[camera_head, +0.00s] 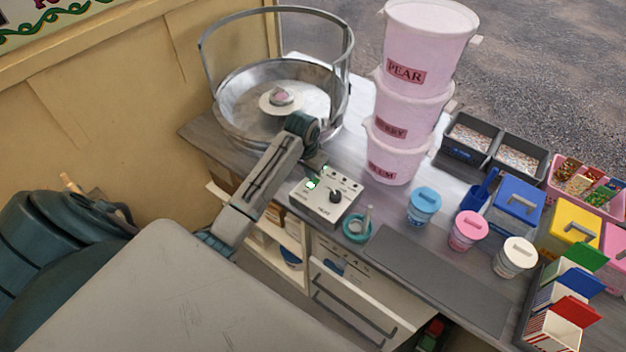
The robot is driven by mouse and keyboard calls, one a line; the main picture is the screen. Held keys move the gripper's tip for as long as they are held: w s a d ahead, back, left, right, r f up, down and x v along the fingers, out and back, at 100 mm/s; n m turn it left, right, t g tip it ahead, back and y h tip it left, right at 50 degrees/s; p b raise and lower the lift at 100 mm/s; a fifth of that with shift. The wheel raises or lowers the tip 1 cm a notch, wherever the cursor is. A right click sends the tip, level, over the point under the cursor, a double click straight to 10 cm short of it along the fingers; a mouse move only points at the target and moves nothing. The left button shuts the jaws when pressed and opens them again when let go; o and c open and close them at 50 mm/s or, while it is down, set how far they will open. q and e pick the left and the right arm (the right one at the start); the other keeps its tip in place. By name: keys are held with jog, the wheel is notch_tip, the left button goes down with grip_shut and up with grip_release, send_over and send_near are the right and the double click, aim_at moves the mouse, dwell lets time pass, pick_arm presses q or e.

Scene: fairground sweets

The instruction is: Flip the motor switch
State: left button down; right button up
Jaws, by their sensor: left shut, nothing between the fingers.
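The control box (327,197) is a pale panel on the counter in front of the metal floss bowl (228,105). It carries a black knob (336,195), a green lit spot (312,184) on its left side and small dark marks along the back. I cannot tell for certain which part is the motor switch. My left arm reaches in from the lower left and bends down at a teal joint. My left gripper (318,167) is shut and empty, close over the back left of the box. Its fingertips are small and partly hidden, so I cannot tell whether they touch it. My right gripper is not in view.
Pink stacked tubs (398,165) stand right of the box. A teal ring-shaped holder (356,228) is just in front. A dark grey mat (430,270) lies bare at the front.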

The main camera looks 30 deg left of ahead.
pick_arm(q)
jog(key=shift+r, duration=1.85)
send_over(306, 205)
notch_tip(306, 205, down, 3)
jog(key=shift+f, duration=0.15)
jog(key=s+d+r+t, duration=0.1)
jog(key=s+d, duration=0.1)
jog(key=s, duration=0.7)
jog(key=s+d+r+y, duration=0.1)
jog(key=s+d+r, duration=0.1)
jog(key=s, duration=0.6)
jog(key=s+d+r+t, duration=0.1)
jog(key=s+d, duration=0.2)
jog(key=s, duration=0.6)
jog(key=a+f+g+b, duration=0.25)
jog(key=f+b, duration=0.55)
jog(key=f, duration=3.2)
jog(key=s+a+f+b, duration=0.1)
jog(key=s+f+b, duration=0.2)
jog(key=s+f, duration=0.6)
jog(key=s+a+f+b, duration=0.1)
jog(key=s+f+b, duration=0.2)
jog(key=s+f, duration=0.6)
notch_tip(306, 205, down, 6)
jog(key=shift+s+f, duration=0.2)
jog(key=shift+s, duration=0.05)
